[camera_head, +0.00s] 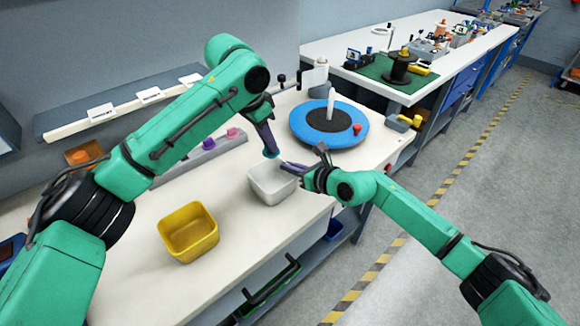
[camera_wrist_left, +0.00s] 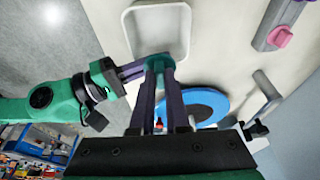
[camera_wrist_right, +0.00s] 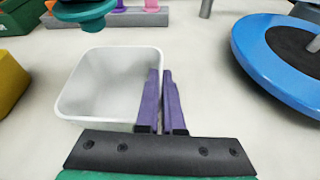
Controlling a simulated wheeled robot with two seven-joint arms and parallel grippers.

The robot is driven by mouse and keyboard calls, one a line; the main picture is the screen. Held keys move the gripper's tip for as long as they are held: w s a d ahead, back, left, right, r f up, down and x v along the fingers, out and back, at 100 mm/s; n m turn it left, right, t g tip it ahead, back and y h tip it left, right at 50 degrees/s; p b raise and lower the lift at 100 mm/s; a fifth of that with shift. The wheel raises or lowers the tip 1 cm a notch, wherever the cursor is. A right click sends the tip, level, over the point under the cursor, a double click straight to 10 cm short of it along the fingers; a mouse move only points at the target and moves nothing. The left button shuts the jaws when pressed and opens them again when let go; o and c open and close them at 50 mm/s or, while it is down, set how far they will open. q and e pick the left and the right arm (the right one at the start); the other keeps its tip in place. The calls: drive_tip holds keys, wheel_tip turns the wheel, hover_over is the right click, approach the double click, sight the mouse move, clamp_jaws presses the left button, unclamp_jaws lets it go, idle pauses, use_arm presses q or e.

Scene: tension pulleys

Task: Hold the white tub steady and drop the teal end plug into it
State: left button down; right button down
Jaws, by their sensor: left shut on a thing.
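The white tub (camera_head: 258,190) stands upright on the bench, and its visible inside is empty in the right wrist view (camera_wrist_right: 100,88). My left gripper (camera_head: 268,147) is shut on the teal end plug (camera_wrist_left: 158,62), which it holds above the tub; the plug also shows at the top of the right wrist view (camera_wrist_right: 85,14). My right gripper (camera_wrist_right: 161,76) has its purple fingers close together at the tub's near right wall. The wall appears to pass between them, with one finger inside and one outside.
A yellow bin (camera_head: 190,235) stands left of the tub. A blue disc with a dark centre (camera_head: 329,124) lies behind it to the right. A grey rail with pink and purple pieces (camera_head: 208,147) lies behind the tub. The bench's front edge is close to the tub.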

use_arm(q)
drive_tip(key=shift+f, duration=1.3)
drive_tip(key=c, duration=0.8)
unclamp_jaws()
drive_tip(key=shift+c, duration=0.2)
drive_tip(key=v, duration=1.2)
use_arm(e)
drive_tip(key=c, duration=1)
unclamp_jaws()
